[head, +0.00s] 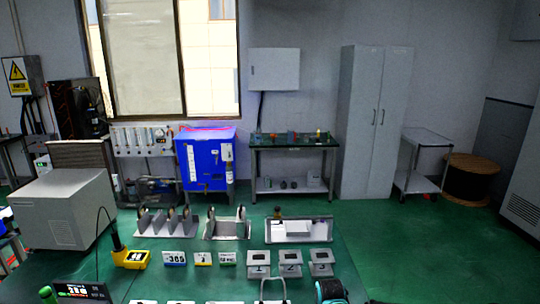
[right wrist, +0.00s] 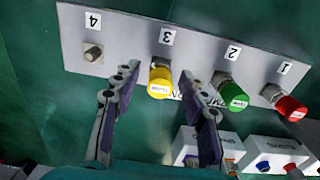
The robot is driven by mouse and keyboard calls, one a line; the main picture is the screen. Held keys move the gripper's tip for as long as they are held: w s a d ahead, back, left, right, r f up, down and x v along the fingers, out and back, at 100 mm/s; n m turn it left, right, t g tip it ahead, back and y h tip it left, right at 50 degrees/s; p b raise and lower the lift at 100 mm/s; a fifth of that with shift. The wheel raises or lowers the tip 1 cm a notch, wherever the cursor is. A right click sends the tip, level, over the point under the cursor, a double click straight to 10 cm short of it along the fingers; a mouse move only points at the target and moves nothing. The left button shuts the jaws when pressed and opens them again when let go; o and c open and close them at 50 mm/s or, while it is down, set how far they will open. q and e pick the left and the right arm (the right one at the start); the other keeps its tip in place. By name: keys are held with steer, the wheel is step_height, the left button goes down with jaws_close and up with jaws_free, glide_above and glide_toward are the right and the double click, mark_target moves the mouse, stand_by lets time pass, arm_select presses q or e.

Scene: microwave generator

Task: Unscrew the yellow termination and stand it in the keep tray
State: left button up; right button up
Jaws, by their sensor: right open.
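The yellow termination (right wrist: 160,83) sits on port 3 of a grey panel (right wrist: 125,38) in the right wrist view. My right gripper (right wrist: 158,72) is open, with one finger on either side of the yellow termination. I see gaps between it and the fingers, and I cannot tell whether either touches. A green termination (right wrist: 231,94) is on port 2 and a red one (right wrist: 289,106) on port 1. Port 4 shows a bare metal connector (right wrist: 93,53). I cannot tell for certain which container is the keep tray. My left gripper does not show in either view.
The green termination is close beside the right finger. White boxes with coloured knobs (right wrist: 275,155) stand below the panel in the right wrist view. In the head view, a shallow grey tray (head: 325,235), slotted holders (head: 165,222) and a yellow meter (head: 132,259) are on the near table.

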jaws_close()
steer(key=shift+r, duration=0.15)
steer(key=shift+r+p, duration=2.1)
steer(key=shift+r, duration=0.8)
steer(key=shift+s+d+f, duration=0.1)
